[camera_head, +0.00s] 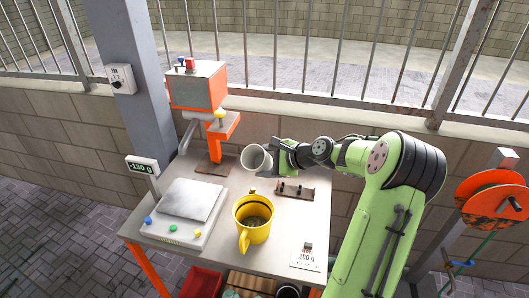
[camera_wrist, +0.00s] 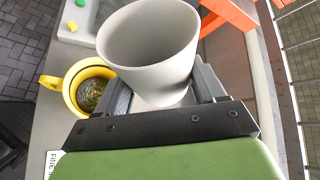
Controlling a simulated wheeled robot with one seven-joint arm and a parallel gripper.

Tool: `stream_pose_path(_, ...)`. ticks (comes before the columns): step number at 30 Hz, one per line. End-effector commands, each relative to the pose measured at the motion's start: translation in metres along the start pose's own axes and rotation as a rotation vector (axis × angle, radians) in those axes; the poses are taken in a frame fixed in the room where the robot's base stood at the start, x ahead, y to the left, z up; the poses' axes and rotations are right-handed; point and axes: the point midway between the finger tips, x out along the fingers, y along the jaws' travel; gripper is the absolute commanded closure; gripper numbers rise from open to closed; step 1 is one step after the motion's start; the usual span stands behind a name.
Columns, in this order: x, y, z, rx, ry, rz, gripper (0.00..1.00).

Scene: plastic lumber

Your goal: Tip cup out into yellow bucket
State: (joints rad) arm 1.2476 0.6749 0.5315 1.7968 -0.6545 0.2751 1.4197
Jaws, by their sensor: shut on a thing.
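A white cup (camera_head: 256,160) is held in my gripper (camera_head: 276,158) above the table, behind the yellow bucket. The cup is tilted with its mouth partly toward the head camera. In the wrist view the cup (camera_wrist: 150,50) sits between the two jaws of my gripper (camera_wrist: 165,98), and its visible inside looks empty. The yellow bucket (camera_head: 243,225) stands upright on the table with its handle toward the front, and holds some dark greenish contents. It also shows in the wrist view (camera_wrist: 70,97), left of and below the cup.
A scale (camera_head: 184,212) with a display reading about -130 g (camera_head: 143,165) stands left of the bucket. An orange and grey machine (camera_head: 199,90) stands behind.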

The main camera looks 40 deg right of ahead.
Motion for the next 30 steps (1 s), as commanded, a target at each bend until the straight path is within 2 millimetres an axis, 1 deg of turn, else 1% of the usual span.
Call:
stream_pose_path(1, -0.006, -0.008, 0.005, 0.04, -0.019, 0.014, 0.64)
stream_pose_path(9, -0.013, -0.02, 0.008, 0.285, -0.129, 0.115, 0.64)
stream_pose_path(19, -0.015, -0.027, 0.007, 0.459, -0.207, 0.187, 0.64)
stream_pose_path(21, -0.014, -0.028, 0.004, 0.533, -0.242, 0.214, 0.64)
stream_pose_path(24, -0.015, -0.029, 0.003, 0.601, -0.272, 0.246, 0.64)
stream_pose_path(30, -0.015, -0.029, 0.003, 0.624, -0.281, 0.259, 0.64)
